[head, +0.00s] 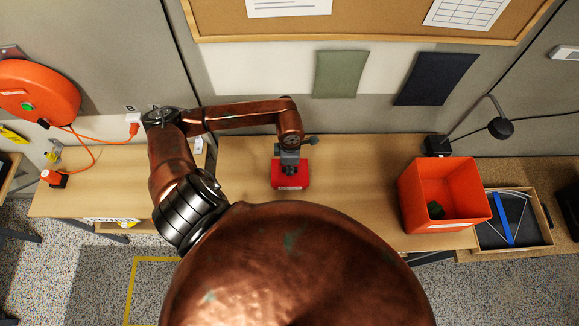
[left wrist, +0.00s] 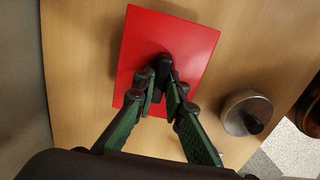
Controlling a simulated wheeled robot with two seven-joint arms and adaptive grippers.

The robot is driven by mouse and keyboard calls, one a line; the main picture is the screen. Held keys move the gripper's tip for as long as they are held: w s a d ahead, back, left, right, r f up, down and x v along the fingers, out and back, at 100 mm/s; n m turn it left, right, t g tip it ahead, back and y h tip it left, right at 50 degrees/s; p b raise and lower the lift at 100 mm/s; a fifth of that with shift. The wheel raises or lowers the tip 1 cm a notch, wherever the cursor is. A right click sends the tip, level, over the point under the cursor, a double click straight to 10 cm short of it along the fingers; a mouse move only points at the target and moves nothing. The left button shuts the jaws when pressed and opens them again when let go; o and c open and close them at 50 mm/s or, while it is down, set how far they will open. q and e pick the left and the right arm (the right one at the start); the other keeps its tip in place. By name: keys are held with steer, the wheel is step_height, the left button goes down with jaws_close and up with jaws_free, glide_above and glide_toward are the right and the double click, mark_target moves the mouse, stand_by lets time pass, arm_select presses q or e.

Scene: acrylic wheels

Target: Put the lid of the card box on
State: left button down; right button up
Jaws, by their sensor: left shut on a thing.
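A red card box (head: 290,183) with a pale label on its front stands on the wooden table. Its flat red lid (left wrist: 190,45) fills the middle of the left wrist view, with a dark knob (left wrist: 164,66) near its centre. My left gripper (head: 290,158) is directly over the red box and points down. In the left wrist view the green fingers of my left gripper (left wrist: 163,88) are closed on the knob. The box is hidden under the lid in that view. I cannot tell whether the lid rests on the box or is slightly above it. My right gripper is not in view.
A round metal object (left wrist: 246,114) stands on the table beside the lid. An orange bin (head: 443,205) with a dark item inside stands to the right, with a tray (head: 522,240) beyond it. A black lamp (head: 500,128) is behind them. The table (head: 350,170) between box and bin is clear.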

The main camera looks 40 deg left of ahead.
arm_select(q)
steer(key=shift+f, duration=0.35)
steer(key=c, duration=2)
jaws_free()
steer(key=shift+o, duration=0.5)
steer(key=shift+r, duration=0.15)
step_height(320, 180, up, 12)
